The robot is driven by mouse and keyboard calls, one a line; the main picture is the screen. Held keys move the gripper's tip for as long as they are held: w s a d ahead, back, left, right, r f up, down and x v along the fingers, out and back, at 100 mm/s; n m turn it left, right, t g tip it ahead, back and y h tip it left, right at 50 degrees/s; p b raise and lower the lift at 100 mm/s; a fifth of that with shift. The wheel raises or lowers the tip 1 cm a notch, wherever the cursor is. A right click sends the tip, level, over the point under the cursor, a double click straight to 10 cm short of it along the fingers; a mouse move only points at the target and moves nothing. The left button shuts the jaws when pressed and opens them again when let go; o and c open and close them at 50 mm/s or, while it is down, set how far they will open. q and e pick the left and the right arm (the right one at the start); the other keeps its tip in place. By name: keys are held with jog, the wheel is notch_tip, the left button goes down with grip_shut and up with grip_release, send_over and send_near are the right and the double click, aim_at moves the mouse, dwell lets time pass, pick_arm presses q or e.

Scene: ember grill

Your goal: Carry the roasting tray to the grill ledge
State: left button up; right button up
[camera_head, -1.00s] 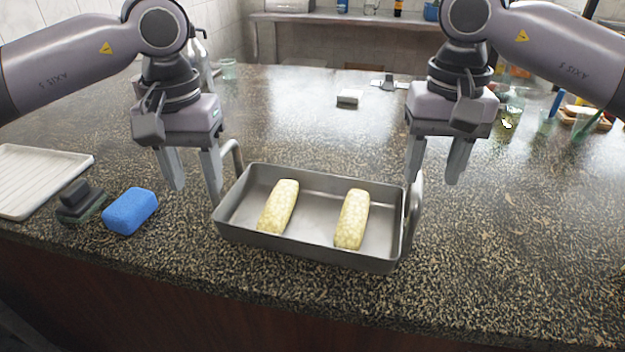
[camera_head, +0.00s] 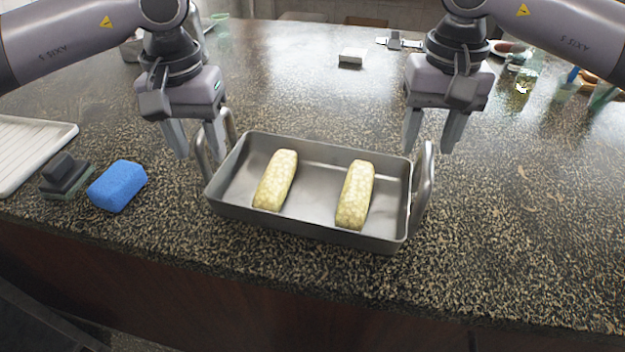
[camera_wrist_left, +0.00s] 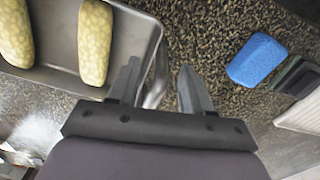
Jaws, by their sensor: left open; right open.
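The metal roasting tray (camera_head: 312,228) rests on the dark speckled counter. It holds two pale yellow cob-shaped pieces (camera_head: 276,180) and (camera_head: 355,195), and has an upright handle at each end. My left gripper (camera_head: 199,157) is open and empty at the left handle (camera_head: 202,168). In the left wrist view, that handle (camera_wrist_left: 156,90) appears between the fingers (camera_wrist_left: 160,66), but I cannot tell how deep they reach. My right gripper (camera_head: 429,150) is open and empty, just above and behind the right handle (camera_head: 425,185). No grill ledge is recognisable.
A blue sponge (camera_head: 117,185), a dark scraper-like block (camera_head: 66,174) and a white ribbed tray (camera_head: 30,150) lie to the left. Glasses (camera_head: 520,78) stand at the back right. The counter right of the tray is clear.

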pick_arm(q)
jog(key=shift+f, duration=1.95)
pick_arm(e)
jog(key=shift+f, duration=1.95)
pick_arm(q)
grip_shut()
pick_arm(e)
grip_shut()
pick_arm(q)
jog(key=shift+r, duration=0.1)
pick_arm(e)
jog(key=shift+r, duration=0.1)
